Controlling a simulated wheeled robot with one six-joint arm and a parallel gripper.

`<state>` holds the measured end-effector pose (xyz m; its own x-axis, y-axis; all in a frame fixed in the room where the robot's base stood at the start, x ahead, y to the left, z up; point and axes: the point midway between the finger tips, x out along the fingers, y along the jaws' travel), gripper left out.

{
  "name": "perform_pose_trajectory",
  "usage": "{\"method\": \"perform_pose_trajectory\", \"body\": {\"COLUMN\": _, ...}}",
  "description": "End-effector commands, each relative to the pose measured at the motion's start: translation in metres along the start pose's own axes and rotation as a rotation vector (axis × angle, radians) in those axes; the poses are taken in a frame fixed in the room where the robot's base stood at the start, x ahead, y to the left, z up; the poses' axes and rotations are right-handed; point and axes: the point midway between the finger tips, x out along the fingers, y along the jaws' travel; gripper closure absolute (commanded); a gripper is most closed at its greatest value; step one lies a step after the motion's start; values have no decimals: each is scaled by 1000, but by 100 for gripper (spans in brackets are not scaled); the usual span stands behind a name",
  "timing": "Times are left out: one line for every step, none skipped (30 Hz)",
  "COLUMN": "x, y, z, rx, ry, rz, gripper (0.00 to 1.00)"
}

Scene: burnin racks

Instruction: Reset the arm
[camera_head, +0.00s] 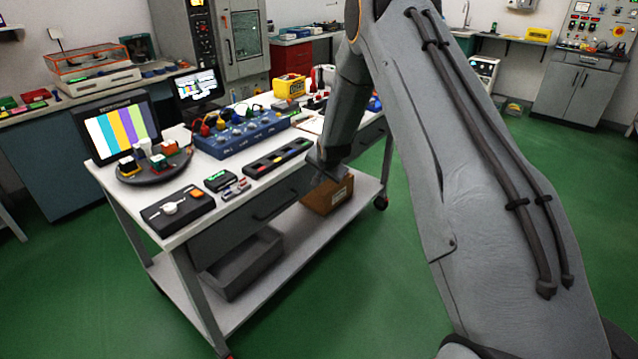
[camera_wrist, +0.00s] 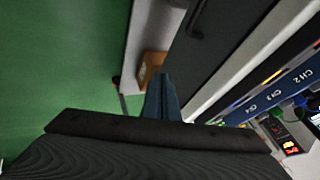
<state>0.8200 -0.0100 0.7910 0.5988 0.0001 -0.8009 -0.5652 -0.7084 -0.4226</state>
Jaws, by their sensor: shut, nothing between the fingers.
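My arm reaches from the right side of the head view over to the near edge of a white-topped cart (camera_head: 228,196). My gripper (camera_head: 318,178) hangs at the cart's front edge, pointing down, near the right end of the dark drawer front. In the wrist view my gripper (camera_wrist: 161,82) shows as narrow dark blue fingers, shut and with nothing between them. A brown cardboard box (camera_head: 328,195) stands on the lower shelf below my gripper; it also shows in the wrist view (camera_wrist: 150,68).
The cart top carries a blue device with knobs (camera_head: 240,135), a black strip with coloured marks (camera_head: 278,158), a round dark tray (camera_head: 153,172) and a monitor with colour bars (camera_head: 122,133). A grey bin (camera_head: 240,265) sits on the lower shelf. Green floor (camera_head: 390,290) is clear in front.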

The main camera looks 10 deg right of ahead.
Motion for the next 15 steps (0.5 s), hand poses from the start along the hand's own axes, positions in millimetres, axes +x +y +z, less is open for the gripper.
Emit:
{"method": "perform_pose_trajectory", "body": {"x": -7, "y": 0, "z": 0, "rx": 0, "ry": 1, "rz": -1, "gripper": 100}}
{"method": "perform_pose_trajectory", "body": {"x": -11, "y": 0, "z": 0, "rx": 0, "ry": 0, "rz": -1, "gripper": 100}}
{"method": "perform_pose_trajectory", "body": {"x": -15, "y": 0, "z": 0, "rx": 0, "ry": 0, "rz": -1, "gripper": 100}}
{"method": "perform_pose_trajectory", "body": {"x": -18, "y": -1, "z": 0, "rx": 0, "ry": 0, "rz": -1, "gripper": 100}}
{"method": "perform_pose_trajectory", "body": {"x": -20, "y": 0, "z": 0, "rx": 0, "ry": 0, "rz": -1, "gripper": 100}}
{"method": "perform_pose_trajectory", "body": {"x": -23, "y": 0, "z": 1, "rx": 0, "ry": -1, "rz": 0, "gripper": 100}}
{"method": "perform_pose_trajectory", "body": {"x": -25, "y": 0, "z": 1, "rx": 0, "ry": -1, "rz": 0, "gripper": 100}}
{"method": "perform_pose_trajectory", "body": {"x": -26, "y": 0, "z": 1, "rx": -1, "ry": -1, "rz": 0, "gripper": 100}}
{"method": "perform_pose_trajectory", "body": {"x": -29, "y": 0, "z": 1, "rx": -2, "ry": -1, "rz": 0, "gripper": 100}}
{"method": "perform_pose_trajectory", "body": {"x": -32, "y": 0, "z": 1, "rx": -6, "ry": -3, "rz": 2, "gripper": 100}}
{"method": "perform_pose_trajectory", "body": {"x": -35, "y": 1, "z": 2, "rx": -12, "ry": -6, "rz": 6, "gripper": 100}}
{"method": "perform_pose_trajectory", "body": {"x": -42, "y": 2, "z": 4, "rx": -24, "ry": -12, "rz": 13, "gripper": 100}}
{"method": "perform_pose_trajectory", "body": {"x": -49, "y": 4, "z": 5, "rx": -38, "ry": -18, "rz": 20, "gripper": 100}}
{"method": "perform_pose_trajectory", "body": {"x": -57, "y": 6, "z": 8, "rx": -53, "ry": -26, "rz": 29, "gripper": 100}}
{"method": "perform_pose_trajectory", "body": {"x": -70, "y": 10, "z": 12, "rx": -80, "ry": -39, "rz": 43, "gripper": 100}}
